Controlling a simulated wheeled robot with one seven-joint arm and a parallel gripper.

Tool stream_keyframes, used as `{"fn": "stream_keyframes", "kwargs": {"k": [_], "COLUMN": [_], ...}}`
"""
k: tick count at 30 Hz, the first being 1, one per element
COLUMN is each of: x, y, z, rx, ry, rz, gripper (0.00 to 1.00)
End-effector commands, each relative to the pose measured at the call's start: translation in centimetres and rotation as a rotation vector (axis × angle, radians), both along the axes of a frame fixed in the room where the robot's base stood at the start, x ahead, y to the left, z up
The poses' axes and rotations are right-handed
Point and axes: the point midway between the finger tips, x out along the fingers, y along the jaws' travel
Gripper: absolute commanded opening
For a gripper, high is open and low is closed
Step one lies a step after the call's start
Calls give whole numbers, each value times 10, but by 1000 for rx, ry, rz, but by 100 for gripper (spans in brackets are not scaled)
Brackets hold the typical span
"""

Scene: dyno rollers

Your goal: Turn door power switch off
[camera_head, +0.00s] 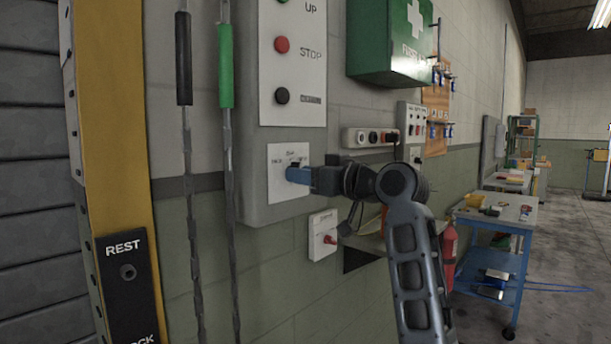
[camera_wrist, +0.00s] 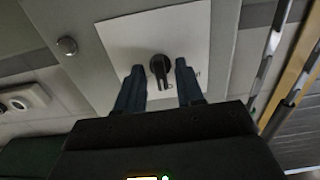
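A black rotary switch (camera_wrist: 160,68) with a handle bar sits on a white plate (camera_head: 280,183) in the lower part of the grey control box. The plate's small labels are too unclear to read. My gripper (camera_head: 292,173) is at this plate. In the wrist view, the blue fingers of my gripper (camera_wrist: 160,72) are open, one on each side of the switch handle with gaps between. In the head view my fingers hide part of the switch. A small white box with a red switch (camera_head: 328,239) is on the wall below; its label is too small to read.
Above the plate are a red STOP button (camera_head: 282,45) and a black button (camera_head: 282,96). Hanging cords with a green grip (camera_head: 226,65) and a black grip (camera_head: 184,58) are to the left. A green first-aid box (camera_head: 390,40) and a blue cart (camera_head: 495,245) are to the right.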

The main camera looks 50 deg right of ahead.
Motion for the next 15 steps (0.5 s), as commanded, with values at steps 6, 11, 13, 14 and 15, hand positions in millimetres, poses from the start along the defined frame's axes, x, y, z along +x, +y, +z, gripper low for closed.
{"fn": "stream_keyframes", "kwargs": {"k": [6, 11, 13, 14, 15], "x": [0, -11, -21, -26, -33], "y": [0, -1, -2, -2, -2], "z": [0, 0, -1, -2, -1], "rx": [0, 0, 0, 0, 0], "ry": [-1, -2, -2, -1, -3], "rz": [0, -2, -3, -3, -3], "gripper": [38, 38, 38, 38, 38]}}
